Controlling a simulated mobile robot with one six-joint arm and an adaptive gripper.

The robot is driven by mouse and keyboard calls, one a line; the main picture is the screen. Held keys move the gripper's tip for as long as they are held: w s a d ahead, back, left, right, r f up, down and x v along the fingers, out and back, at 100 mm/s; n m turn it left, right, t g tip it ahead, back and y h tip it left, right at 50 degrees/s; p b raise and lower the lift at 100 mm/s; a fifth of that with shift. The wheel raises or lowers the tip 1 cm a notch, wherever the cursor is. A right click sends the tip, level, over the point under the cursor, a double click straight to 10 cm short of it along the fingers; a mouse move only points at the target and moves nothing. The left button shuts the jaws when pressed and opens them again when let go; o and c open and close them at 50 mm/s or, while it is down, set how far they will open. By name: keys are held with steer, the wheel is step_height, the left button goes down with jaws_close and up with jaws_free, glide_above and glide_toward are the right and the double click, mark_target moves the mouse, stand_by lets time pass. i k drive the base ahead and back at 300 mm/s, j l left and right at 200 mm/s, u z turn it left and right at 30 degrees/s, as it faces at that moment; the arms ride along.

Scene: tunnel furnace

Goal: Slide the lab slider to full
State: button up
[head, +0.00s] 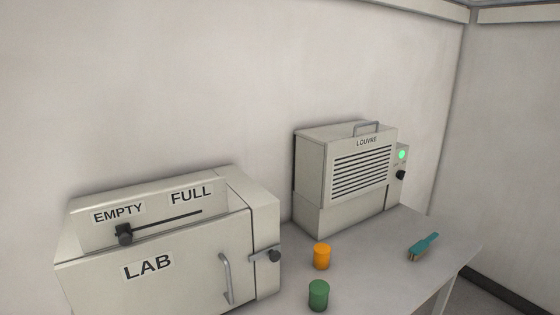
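The lab box (195,272) is a pale cabinet labelled LAB at the lower left of the head view. Its slider is a dark knob (124,234) on a thin dark slot (172,218) across the upper front panel. The knob sits at the left end of the slot, below the EMPTY label (118,213). The FULL label (191,195) is above the right end of the slot. My gripper does not show in this view.
A louvre box (345,205) with a green light stands at the back of the table (385,270). An orange jar (321,256), a green jar (318,295) and a teal brush (423,247) sit on the table. The lab box has a door handle (226,278) and a dark side knob (273,256).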

mark_target(125, 234)
steer(key=u, duration=1.45)
